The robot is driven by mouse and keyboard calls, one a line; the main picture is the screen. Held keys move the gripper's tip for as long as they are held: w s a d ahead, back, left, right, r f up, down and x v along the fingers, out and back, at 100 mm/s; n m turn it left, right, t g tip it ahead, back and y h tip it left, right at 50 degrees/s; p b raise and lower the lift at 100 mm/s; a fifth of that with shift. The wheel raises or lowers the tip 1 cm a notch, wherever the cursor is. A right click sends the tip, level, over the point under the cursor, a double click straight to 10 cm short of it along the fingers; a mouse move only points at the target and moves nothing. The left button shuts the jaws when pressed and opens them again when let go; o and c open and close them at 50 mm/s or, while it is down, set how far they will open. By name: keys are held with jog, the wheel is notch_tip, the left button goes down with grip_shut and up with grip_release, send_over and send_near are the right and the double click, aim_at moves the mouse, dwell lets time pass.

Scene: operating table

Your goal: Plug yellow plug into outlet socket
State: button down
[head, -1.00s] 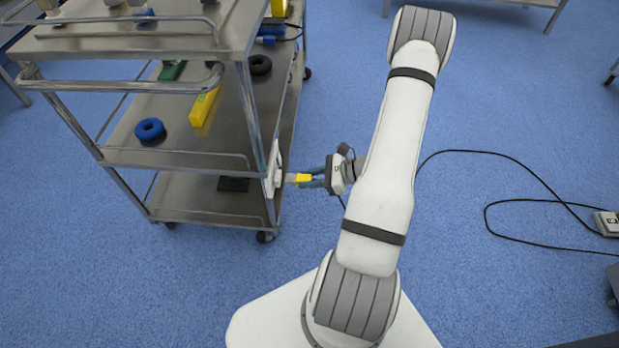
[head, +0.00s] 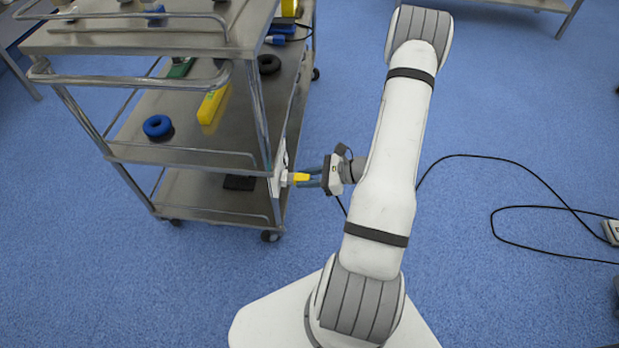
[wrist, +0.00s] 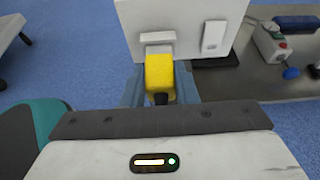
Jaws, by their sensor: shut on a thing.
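The yellow plug (wrist: 159,76) is held between the two blue-grey fingers of my gripper (wrist: 159,84), which is shut on it. In the head view the yellow plug (head: 302,177) points left at the white outlet panel (head: 278,172) on the cart's side. The outlet panel (wrist: 190,14) fills the top of the wrist view. Its raised socket (wrist: 158,37) lies straight ahead of the plug's pale front end. The plug's front is at or very close to the socket; I cannot tell whether its pins are inside. My gripper (head: 309,179) is level with the socket.
The steel cart (head: 205,150) stands left of my arm. Its shelves hold a blue ring (head: 158,126), a yellow box (head: 213,104) and a dark ring (head: 269,64). A black cable (head: 540,172) lies on the open blue floor at right.

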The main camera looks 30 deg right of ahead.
jog(key=shift+w+a, duration=0.15)
jog(key=shift+a, duration=0.1)
jog(key=c, duration=1.1)
grip_release()
jog(key=shift+o, duration=0.2)
jog(key=p+v, duration=0.2)
jog(key=v, duration=0.5)
jog(key=shift+d, duration=0.35)
jog(key=shift+r, duration=0.1)
jog(key=s+a+r+n+g+h+p, duration=0.1)
jog(key=s+a+r+n+h+p, duration=0.2)
jog(key=r, duration=1.6)
jog(key=s+a+r+n+g+h+p, duration=0.2)
jog(key=a+r+n+p, duration=0.5)
jog(key=r+n+p, duration=0.6)
jog(key=s+a+r+n+g+h+p, duration=0.2)
jog(key=s+a+r+n+h+p, duration=0.3)
jog(key=r, duration=1.9)
jog(key=a+n+h+p, duration=0.1)
jog(key=n+p, duration=0.2)
jog(key=p, duration=0.4)
jog(key=shift+r+n, duration=0.3)
jog(key=shift+n, duration=0.1)
